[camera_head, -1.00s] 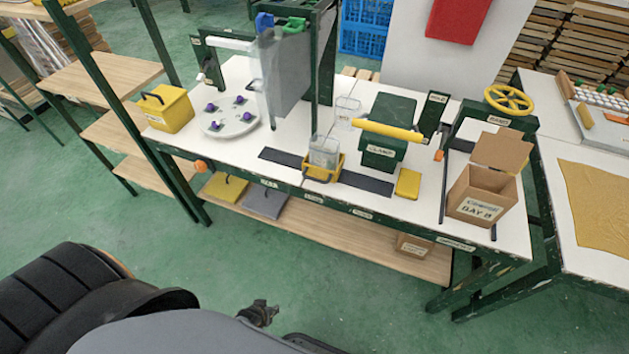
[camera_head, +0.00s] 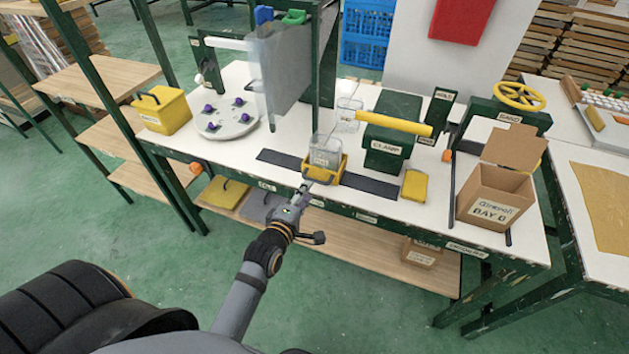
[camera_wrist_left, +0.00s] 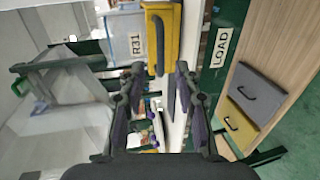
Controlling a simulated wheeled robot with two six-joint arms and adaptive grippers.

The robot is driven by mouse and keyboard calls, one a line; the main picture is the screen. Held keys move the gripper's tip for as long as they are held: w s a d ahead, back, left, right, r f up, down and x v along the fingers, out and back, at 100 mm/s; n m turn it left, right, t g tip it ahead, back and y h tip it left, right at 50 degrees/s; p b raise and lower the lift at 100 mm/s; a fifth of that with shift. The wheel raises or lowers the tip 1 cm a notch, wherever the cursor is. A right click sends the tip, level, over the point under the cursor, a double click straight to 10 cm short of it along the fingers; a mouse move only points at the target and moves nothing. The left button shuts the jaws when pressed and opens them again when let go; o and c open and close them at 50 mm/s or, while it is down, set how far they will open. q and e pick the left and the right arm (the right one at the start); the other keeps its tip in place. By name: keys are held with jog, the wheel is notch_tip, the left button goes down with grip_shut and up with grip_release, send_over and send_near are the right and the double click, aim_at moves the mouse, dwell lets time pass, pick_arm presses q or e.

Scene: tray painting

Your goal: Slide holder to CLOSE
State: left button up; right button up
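The holder (camera_head: 338,180) is a yellow frame with a clear container (camera_head: 325,152) in it. It sits on the dark rail (camera_head: 373,186) along the front of the white table. In the left wrist view the holder (camera_wrist_left: 162,30) is a yellow block with a dark handle, beside the LOAD label (camera_wrist_left: 220,47). My left gripper (camera_head: 306,188) is at the table's front edge, just in front of the holder. In the left wrist view its two fingers (camera_wrist_left: 158,82) are apart and empty, with the handle just ahead between them. I cannot tell if they touch it. My right gripper is out of view.
A green CLAMP block (camera_head: 388,150) with a yellow bar (camera_head: 395,124) stands right of the holder. A yellow pad (camera_head: 414,185) and a cardboard box (camera_head: 492,200) are farther right. A round plate with purple knobs (camera_head: 228,128) and a hanging clear sheet (camera_head: 278,75) are left.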

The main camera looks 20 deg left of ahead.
aim_at(314, 179)
pick_arm(q)
jog(key=x, duration=0.7)
jog(key=shift+w, duration=0.1)
grip_shut()
jog(key=shift+f, duration=0.1)
